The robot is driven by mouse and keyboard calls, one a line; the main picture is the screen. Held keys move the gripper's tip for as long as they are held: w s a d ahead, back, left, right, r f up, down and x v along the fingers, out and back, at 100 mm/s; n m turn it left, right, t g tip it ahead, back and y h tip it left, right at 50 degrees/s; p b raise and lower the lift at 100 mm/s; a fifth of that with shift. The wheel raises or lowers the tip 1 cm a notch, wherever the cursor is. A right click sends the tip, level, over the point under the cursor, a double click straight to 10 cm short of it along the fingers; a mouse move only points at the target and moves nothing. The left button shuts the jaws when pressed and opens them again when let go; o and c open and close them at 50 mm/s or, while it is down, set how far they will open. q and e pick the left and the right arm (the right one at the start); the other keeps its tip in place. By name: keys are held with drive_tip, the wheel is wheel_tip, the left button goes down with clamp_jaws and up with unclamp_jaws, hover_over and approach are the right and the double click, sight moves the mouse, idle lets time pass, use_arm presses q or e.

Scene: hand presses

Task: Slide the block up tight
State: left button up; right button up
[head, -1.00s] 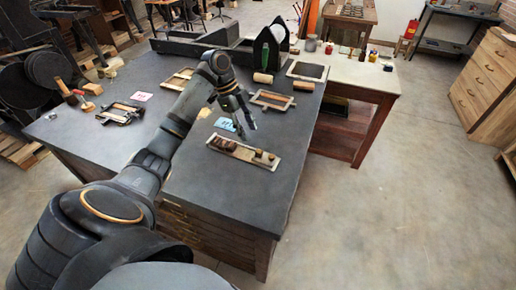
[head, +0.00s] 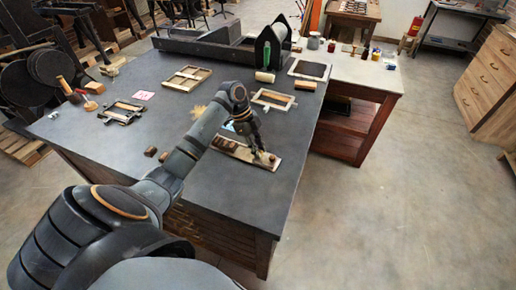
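A long shallow wooden tray (head: 274,167) lies on the dark tabletop near its right edge. Brown blocks (head: 226,146) sit in its left part, and a small brown piece (head: 271,158) shows at its right end. My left gripper (head: 259,156) points down into the tray's right half, just left of that piece. Its fingers look close together and hide what lies beneath them. I cannot tell whether they touch or hold a block.
A wooden frame (head: 273,99) lies behind the tray, and another frame (head: 187,78) lies farther back left. Two small dark pieces (head: 150,151) lie left of my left forearm. The tabletop in front of the tray is clear.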

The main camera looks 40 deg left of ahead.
use_arm(q)
clamp_jaws()
drive_tip(key=a, duration=0.4)
drive_tip(key=shift+s+a, duration=0.3)
drive_tip(key=shift+s, duration=0.05)
drive_tip(key=shift+d, duration=0.1)
drive_tip(key=o, duration=0.7)
unclamp_jaws()
drive_tip(key=shift+c, duration=0.2)
